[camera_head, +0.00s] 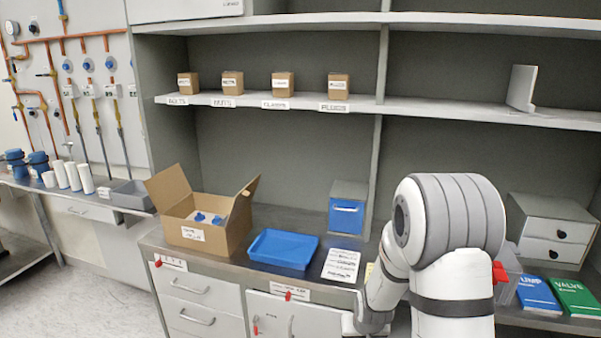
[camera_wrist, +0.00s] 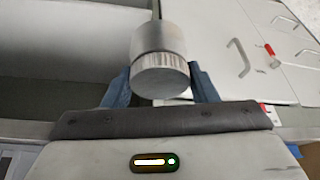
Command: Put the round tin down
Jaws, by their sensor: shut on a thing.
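In the wrist view, my gripper (camera_wrist: 160,86) has its two blue fingers on either side of the round tin (camera_wrist: 160,45). The tin is a grey cylinder with a ribbed lower band and a round end facing the camera. The fingers are shut on it. What lies directly beneath the tin is hidden, and I cannot tell if it touches anything. In the head view, my arm covers the right part of the counter, and neither the gripper nor the tin shows.
An open cardboard box (camera_head: 189,235) with blue items, a blue tray (camera_head: 283,264) and a printed sheet (camera_head: 341,265) lie on the counter (camera_head: 262,222). A blue-fronted bin (camera_head: 346,216) stands behind. Small cartons line the shelf (camera_head: 375,106). Books (camera_head: 538,296) and a drawer unit (camera_head: 552,226) are at right.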

